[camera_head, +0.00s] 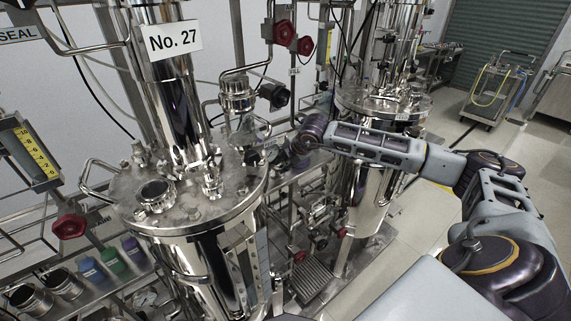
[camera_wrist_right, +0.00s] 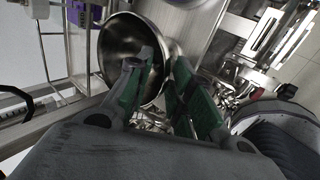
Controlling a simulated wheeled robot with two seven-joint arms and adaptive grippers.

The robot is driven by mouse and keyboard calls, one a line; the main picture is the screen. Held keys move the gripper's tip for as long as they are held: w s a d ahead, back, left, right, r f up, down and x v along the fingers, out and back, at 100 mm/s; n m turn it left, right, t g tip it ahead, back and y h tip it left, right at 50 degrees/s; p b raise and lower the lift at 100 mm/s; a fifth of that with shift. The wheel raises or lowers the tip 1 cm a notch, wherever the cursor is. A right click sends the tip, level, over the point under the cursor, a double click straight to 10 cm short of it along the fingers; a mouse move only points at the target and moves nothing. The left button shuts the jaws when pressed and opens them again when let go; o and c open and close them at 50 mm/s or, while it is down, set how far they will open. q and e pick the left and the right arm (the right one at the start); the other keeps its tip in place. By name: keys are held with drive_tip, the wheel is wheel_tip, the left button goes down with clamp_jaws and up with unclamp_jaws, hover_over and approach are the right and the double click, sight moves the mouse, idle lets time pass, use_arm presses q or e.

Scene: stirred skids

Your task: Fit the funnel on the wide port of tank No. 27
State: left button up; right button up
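Tank No. 27 (camera_head: 205,215) stands at left in the head view, its steel lid carrying several fittings. The wide port (camera_head: 155,195) is an open, dark-mouthed ring on the lid's near left side. A steel funnel (camera_wrist_right: 120,45) shows in the right wrist view, its hollow mouth towards the camera. My right gripper (camera_wrist_right: 165,62) has its green-padded fingers apart at the funnel's right rim. The left finger overlaps the mouth and the right finger is outside it. I see a gap between the pads and no clear grip. My left gripper is not in view.
A second steel tank (camera_head: 365,165) stands behind my right forearm. Red knobs (camera_head: 285,32) and pipes crowd the space between the tanks. Colored-cap bottles (camera_head: 112,260) stand on the lower left shelf. A trolley (camera_head: 495,90) stands at the far right, with open floor nearby.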

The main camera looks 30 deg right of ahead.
clamp_jaws()
drive_tip(key=shift+r, duration=0.8)
idle(0.5)
drive_tip(key=shift+w+r, duration=0.1)
drive_tip(key=shift+r, duration=1.75)
